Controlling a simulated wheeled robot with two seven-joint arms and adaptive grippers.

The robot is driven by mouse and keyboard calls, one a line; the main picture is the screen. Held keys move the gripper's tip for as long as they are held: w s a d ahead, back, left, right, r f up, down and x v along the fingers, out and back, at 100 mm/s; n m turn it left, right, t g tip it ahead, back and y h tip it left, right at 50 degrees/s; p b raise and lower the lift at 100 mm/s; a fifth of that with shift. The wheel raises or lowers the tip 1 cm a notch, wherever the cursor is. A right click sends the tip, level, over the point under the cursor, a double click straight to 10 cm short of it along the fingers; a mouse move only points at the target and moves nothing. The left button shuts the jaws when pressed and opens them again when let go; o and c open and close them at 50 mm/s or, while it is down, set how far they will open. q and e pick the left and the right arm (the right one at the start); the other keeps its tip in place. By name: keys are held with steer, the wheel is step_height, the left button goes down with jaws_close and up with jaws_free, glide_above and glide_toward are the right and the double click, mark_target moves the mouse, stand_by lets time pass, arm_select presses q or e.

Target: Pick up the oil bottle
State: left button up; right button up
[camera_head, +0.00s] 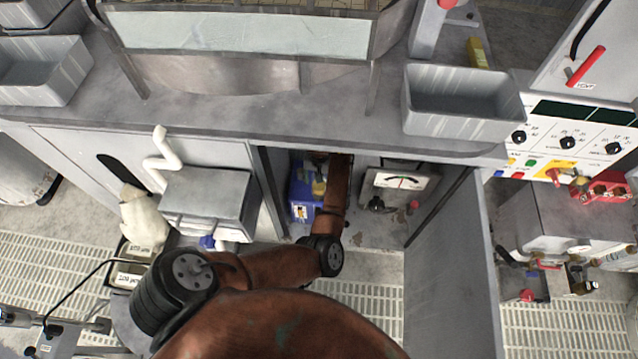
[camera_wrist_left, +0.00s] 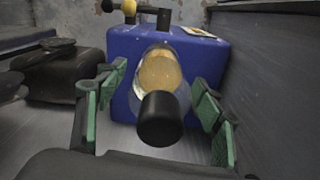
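The oil bottle (camera_wrist_left: 160,75) shows in the left wrist view as a clear bottle of yellow oil with a black cap pointing toward the camera. It is in front of a blue container. My left gripper (camera_wrist_left: 158,84) is open, with its green-padded fingers on either side of the bottle and visible gaps between pads and bottle. In the head view my left arm reaches down into the open cabinet under the bench, where a small yellow patch, likely the bottle (camera_head: 319,187), shows beside it. The gripper's fingers are hard to make out there. My right gripper is not in view.
The blue container (camera_head: 301,190) stands in the cabinet beside a gauge box (camera_head: 397,192). An open cabinet door (camera_head: 452,270) stands on the right. A grey box (camera_head: 208,200) is left of the opening. The bench top (camera_head: 270,108) holds a grey bin (camera_head: 462,122).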

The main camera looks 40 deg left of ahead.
arm_select(q)
jaws_close()
stand_by(0.6)
steer(key=shift+r, duration=0.1)
